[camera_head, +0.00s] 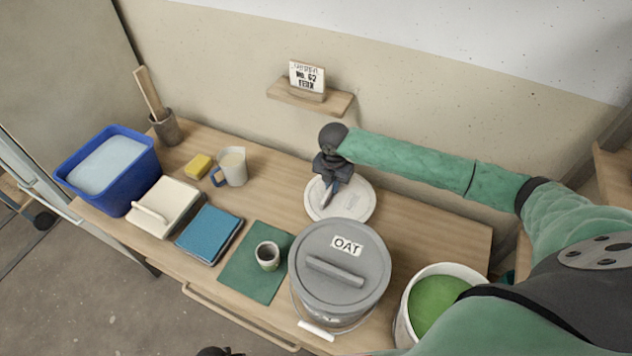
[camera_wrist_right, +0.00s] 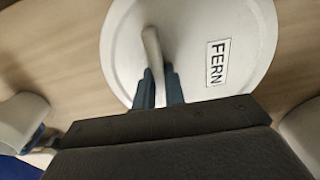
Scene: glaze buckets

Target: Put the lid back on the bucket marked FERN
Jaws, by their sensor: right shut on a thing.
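The white lid (camera_head: 355,205) is over the back of the bench, behind the grey OAT bucket (camera_head: 312,262). In the right wrist view the lid (camera_wrist_right: 192,30) carries a FERN label and a bar handle (camera_wrist_right: 153,55). My right gripper (camera_head: 331,192) is shut on the lid's handle; its fingers (camera_wrist_right: 160,88) show on either side of it. I cannot tell whether the lid touches the bench. An open white bucket (camera_head: 403,318) with green glaze stands at the front right, partly hidden by my right arm. Its label is not visible. My left gripper is not clearly visible.
A green mat (camera_head: 236,279) with a small cup (camera_head: 267,257) lies left of the OAT bucket. A wall shelf (camera_head: 320,103) holds a FERN card (camera_head: 307,77).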

